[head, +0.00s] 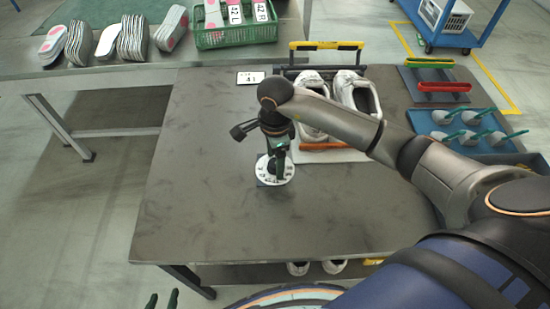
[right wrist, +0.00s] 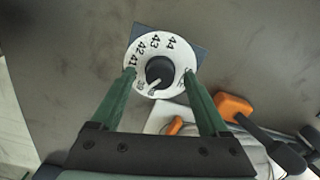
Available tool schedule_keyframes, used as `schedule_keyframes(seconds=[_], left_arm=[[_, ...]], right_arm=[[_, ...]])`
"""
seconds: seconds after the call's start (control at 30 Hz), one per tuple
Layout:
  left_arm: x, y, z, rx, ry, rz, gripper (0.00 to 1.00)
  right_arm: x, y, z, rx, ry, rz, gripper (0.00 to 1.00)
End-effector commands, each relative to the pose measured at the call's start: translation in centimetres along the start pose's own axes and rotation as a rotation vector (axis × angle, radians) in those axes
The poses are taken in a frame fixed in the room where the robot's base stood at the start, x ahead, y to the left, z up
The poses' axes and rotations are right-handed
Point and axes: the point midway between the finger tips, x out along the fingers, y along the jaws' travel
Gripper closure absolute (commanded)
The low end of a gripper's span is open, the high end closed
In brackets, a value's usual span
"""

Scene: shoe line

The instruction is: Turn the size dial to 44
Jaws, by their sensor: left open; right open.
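The size dial (head: 275,169) is a white disc on a dark square plate on the table. In the right wrist view the dial (right wrist: 172,51) shows 41, 42, 43 and 44 along its upper rim. Its black knob (right wrist: 160,70) has a white pointer (right wrist: 153,85) aimed down and left, away from 44, near a faint mark I cannot read surely. My right gripper (right wrist: 159,74) is open, its green fingers on either side of the knob and apart from it; it covers part of the dial in the head view. My left gripper (head: 161,300) is open and empty at the bottom edge.
A white shoe pair (head: 357,96) stands behind the dial, with an orange-handled tool (head: 320,146) in front. A size card (head: 250,78) lies at the back. A blue tray (head: 428,124) with green-handled tools is at right. The table's left and front are clear.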

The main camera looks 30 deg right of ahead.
Motion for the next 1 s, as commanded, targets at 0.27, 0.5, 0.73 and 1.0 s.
schedule_keyframes(seconds=[0.27,0.5,0.73,1.0], left_arm=[[-0.02,0.03,0.09,0.0,-0.002,0.001,0.5],[-0.02,0.05,0.06,0.0,-0.002,0.001,0.5],[0.0,0.06,-0.01,0.001,-0.001,0.001,0.5],[0.09,0.02,-0.31,0.002,0.005,0.001,0.5]], right_arm=[[0.15,0.0,0.03,0.0,-0.001,0.0,0.22],[0.12,0.0,0.03,0.0,-0.001,0.0,0.49],[0.1,0.0,0.02,0.0,-0.001,0.0,0.75],[0.1,0.0,0.02,0.0,-0.001,0.0,1.0]])
